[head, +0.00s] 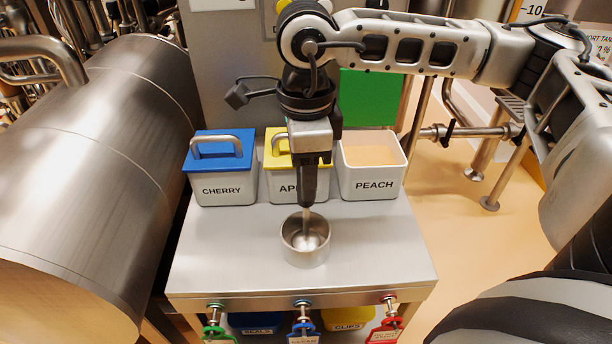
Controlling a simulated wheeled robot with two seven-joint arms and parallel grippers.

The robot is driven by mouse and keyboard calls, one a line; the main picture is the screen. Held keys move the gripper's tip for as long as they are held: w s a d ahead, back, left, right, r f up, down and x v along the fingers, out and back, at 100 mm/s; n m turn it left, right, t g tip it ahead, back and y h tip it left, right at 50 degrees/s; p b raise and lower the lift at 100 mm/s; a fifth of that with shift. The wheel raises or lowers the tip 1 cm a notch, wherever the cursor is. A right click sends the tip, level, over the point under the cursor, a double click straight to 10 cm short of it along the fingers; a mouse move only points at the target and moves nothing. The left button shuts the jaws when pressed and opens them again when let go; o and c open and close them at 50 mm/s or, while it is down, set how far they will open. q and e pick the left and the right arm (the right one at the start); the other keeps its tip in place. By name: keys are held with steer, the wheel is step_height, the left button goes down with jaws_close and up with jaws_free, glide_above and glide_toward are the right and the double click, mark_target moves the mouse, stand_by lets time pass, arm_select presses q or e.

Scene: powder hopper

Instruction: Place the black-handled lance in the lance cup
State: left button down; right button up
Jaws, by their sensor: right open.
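The lance has a black handle (309,187) and a thin metal rod. It stands about upright, with its lower end inside the round metal lance cup (289,243) on the steel table top. My right gripper (311,158) comes down from above and is right at the top of the handle. It is open around or just above the handle; the gripper body hides the exact gap. My left gripper is not in view.
Behind the cup stand white bins: CHERRY (227,190) with a blue lid, one with a yellow lid (276,152), and PEACH (374,185), lidless. A big steel drum (95,170) fills the left. The tabletop beside the cup is clear.

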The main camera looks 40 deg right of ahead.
step_height(320, 180, up, 10)
steer(key=shift+r, duration=0.1)
steer(key=shift+s, duration=0.1)
stand_by(0.6)
